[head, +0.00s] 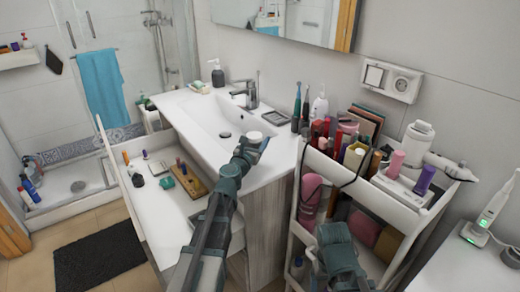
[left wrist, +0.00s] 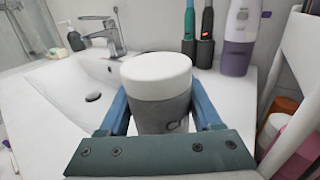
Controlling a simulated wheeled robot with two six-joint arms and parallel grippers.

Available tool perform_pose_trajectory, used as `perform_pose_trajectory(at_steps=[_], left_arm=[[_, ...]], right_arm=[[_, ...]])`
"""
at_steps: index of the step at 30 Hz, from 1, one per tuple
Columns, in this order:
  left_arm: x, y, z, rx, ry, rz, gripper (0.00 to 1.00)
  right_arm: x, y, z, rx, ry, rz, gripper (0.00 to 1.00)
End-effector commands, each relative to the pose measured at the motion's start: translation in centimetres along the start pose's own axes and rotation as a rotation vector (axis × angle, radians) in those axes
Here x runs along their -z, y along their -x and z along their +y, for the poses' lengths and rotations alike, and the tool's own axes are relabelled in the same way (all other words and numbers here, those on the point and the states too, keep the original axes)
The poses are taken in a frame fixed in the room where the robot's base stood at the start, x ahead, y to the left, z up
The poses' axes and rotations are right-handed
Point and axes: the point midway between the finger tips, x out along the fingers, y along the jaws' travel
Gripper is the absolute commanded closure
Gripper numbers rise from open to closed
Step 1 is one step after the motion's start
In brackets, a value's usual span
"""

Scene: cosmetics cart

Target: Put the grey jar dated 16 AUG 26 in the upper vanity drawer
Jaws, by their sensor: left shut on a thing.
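A grey jar with a white lid shows large in the left wrist view (left wrist: 158,95), upright between the two blue fingers of my left gripper (left wrist: 160,110). In the head view the jar (head: 255,138) is at the tip of my left gripper (head: 250,150), over the right part of the white vanity top. Only a sliver of its label shows; the date cannot be read. The upper vanity drawer (head: 165,219) is pulled open to the left of my left arm. My right gripper (head: 340,262) is low in front of the cart; its fingertips are not clear.
The drawer holds a wooden tray (head: 189,184), a green item and small bottles, with bare floor at its front. The sink (head: 222,115) and tap (head: 247,92) lie behind the jar. A crowded white cart (head: 415,197) stands right. Toothbrushes (head: 298,105) stand on the vanity's back corner.

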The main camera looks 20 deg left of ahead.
Motion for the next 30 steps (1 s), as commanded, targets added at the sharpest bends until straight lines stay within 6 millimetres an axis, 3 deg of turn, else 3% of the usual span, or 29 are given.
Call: perform_pose_trajectory(at_steps=[5, 13, 26, 27, 30], left_arm=[[0.6, 0.1, -0.1, 0.000, 0.000, 0.000, 0.97], [3.6, 0.1, -0.2, -0.004, 0.000, 0.000, 0.97], [3.9, 0.1, -0.3, -0.004, 0.000, 0.000, 0.97], [3.8, 0.1, -0.3, -0.004, 0.000, 0.000, 0.31], [3.8, 0.1, -0.3, -0.004, 0.000, 0.000, 0.13]], right_arm=[[0.0, -0.6, -0.1, 0.000, 0.000, 0.000, 0.19], [0.2, -3.6, -0.3, 0.000, 0.000, 0.000, 0.19], [0.2, -3.9, -0.4, 0.000, 0.000, 0.000, 0.19], [0.2, -3.8, -0.4, 0.000, 0.000, 0.000, 0.19], [0.2, -3.8, -0.4, 0.000, 0.000, 0.000, 0.19]])
